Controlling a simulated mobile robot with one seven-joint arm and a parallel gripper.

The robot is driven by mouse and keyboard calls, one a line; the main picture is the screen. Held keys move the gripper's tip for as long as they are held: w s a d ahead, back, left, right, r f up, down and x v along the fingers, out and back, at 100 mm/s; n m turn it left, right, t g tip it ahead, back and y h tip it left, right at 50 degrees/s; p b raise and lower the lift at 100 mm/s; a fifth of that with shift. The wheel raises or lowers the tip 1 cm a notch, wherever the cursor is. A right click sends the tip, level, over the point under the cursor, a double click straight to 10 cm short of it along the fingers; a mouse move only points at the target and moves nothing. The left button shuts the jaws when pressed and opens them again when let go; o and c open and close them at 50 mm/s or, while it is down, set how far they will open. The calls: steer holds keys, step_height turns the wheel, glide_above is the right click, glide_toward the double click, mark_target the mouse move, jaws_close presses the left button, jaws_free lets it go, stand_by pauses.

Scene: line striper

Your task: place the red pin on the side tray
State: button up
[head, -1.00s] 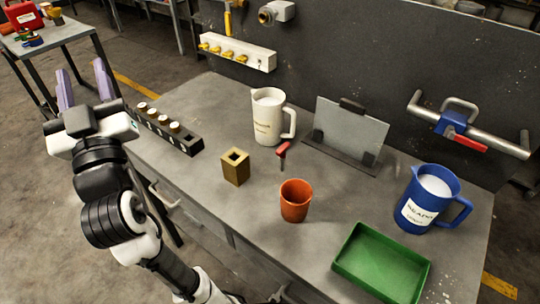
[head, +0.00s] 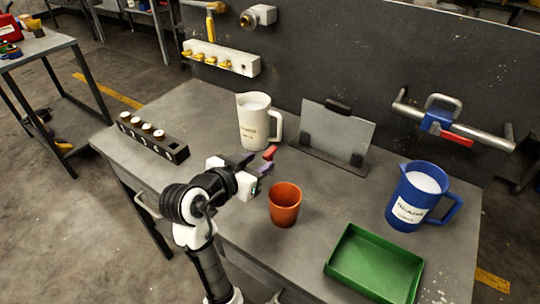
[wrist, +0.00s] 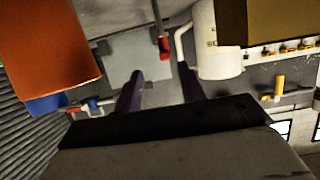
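The red pin (head: 269,152) stands on the bench between the white jug and the orange cup. Its lower part is hidden by my gripper in the head view. In the wrist view the red pin (wrist: 164,46) shows its red head and thin shaft, beyond and between my fingertips. My gripper (head: 259,165) is open and empty, its two purple fingers pointing at the pin; the fingers (wrist: 160,82) are apart in the wrist view. The green tray (head: 372,264), empty, lies at the front right of the bench.
The orange cup (head: 284,206) is close right of my gripper. A tan block (wrist: 280,22) shows in the wrist view. The white jug (head: 257,124), plate stand (head: 336,135), blue jug (head: 420,200) and black rack (head: 165,146) stand around. Bench is clear between cup and blue jug.

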mark_target(268, 153)
steer(key=x, duration=0.2)
steer(key=p+x, duration=0.1)
steer(key=x, duration=0.1)
steer(key=p+x, duration=0.1)
steer(key=x, duration=0.1)
steer(key=shift+w, duration=0.55)
steer(key=shift+w+d+f, duration=0.15)
steer(key=shift+w, duration=0.15)
jaws_close()
